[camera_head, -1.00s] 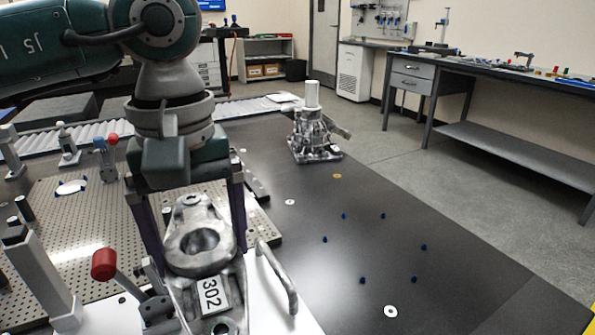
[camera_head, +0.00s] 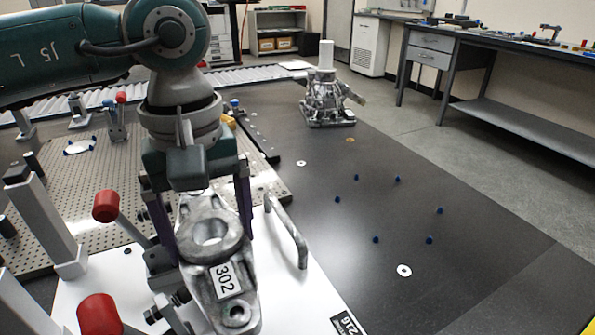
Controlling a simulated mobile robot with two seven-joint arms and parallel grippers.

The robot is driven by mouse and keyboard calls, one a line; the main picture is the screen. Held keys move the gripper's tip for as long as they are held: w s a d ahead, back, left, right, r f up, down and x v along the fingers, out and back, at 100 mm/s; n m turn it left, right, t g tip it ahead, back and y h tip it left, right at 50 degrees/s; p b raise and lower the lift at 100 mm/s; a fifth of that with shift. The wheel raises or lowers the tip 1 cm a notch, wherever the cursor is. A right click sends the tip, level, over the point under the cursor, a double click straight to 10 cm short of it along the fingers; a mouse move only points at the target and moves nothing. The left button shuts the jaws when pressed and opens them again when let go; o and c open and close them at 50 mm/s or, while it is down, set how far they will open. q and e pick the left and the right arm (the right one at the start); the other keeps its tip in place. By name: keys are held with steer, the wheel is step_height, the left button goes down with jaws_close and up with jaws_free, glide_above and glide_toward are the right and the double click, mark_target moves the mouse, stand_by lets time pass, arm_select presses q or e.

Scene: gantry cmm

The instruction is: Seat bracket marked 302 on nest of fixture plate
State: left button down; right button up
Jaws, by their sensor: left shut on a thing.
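The bracket marked 302 (camera_head: 215,262) is a grey cast part with a large round bore, a smaller hole at its near end and a white label. My left gripper (camera_head: 208,215) points down and is shut on the bracket, one finger at each side of the bore end. The bracket is over or on the white fixture plate (camera_head: 296,285), which has a metal handle and a label reading 216. The bracket hides the nest, and I cannot tell whether it touches the plate. My right gripper is not in view.
Red-knobbed toggle clamps (camera_head: 107,206) stand left of the bracket, close to my left gripper. A perforated plate (camera_head: 100,200) lies behind. Another casting (camera_head: 327,100) stands at the back. The dark table (camera_head: 370,200) at right is mostly clear, with small blue pegs.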

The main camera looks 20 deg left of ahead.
mark_target(217, 255)
arm_select(q)
steer(key=shift+f+b, duration=1.3)
steer(key=shift+f, duration=0.7)
steer(key=shift+r, duration=0.15)
steer(key=shift+b, duration=0.35)
steer(key=shift+f+b, duration=1.25)
steer(key=shift+f, duration=0.1)
stand_by(0.3)
steer(key=shift+r, duration=0.1)
jaws_free()
